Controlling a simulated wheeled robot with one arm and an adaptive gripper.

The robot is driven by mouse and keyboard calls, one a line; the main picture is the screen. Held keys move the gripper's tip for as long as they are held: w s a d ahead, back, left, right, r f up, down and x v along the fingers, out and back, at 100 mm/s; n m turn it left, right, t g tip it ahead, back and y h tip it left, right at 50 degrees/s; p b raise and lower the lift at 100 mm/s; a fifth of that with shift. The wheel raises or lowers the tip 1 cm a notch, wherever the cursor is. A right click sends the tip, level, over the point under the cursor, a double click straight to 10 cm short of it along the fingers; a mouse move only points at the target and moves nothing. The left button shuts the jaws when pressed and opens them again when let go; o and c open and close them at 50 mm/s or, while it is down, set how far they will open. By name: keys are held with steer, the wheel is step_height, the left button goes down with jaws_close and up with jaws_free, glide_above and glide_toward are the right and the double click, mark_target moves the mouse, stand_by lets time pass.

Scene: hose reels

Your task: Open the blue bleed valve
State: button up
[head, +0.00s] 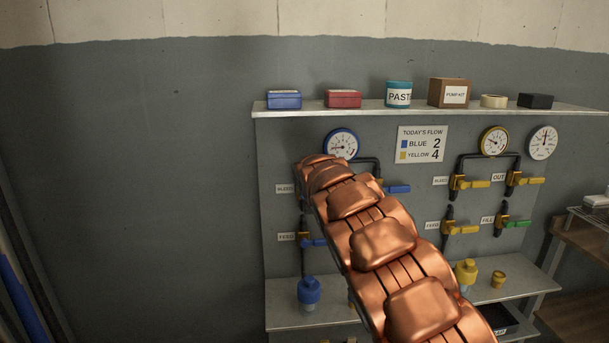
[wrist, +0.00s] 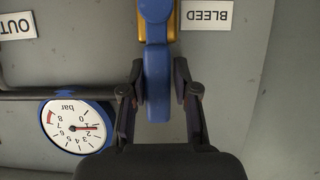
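The blue bleed valve shows in the wrist view, which is upside down. Its blue lever (wrist: 157,75) runs down from a yellow body (wrist: 172,22) at the top, beside the BLEED label (wrist: 208,15). The lever is upright on the panel. My gripper (wrist: 158,75) has one finger on each side of the lever; narrow gaps show between fingers and lever, and the tips look very near it. In the head view my copper arm hides the gripper and this lever; the left BLEED label (head: 285,188) shows beside the arm.
A blue-rimmed gauge (wrist: 77,127) and a dark pipe (wrist: 55,94) lie close by the gripper. Another blue lever (head: 398,189) and the blue feed lever (head: 315,242) flank my arm. Yellow valves (head: 465,184) are to the right. A shelf (head: 430,108) runs above.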

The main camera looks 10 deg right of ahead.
steer(key=o, duration=0.3)
steer(key=shift+r, duration=0.1)
steer(key=shift+s+r, duration=0.15)
steer(key=v, duration=1.1)
steer(key=shift+s, duration=0.35)
steer(key=shift+d, duration=0.1)
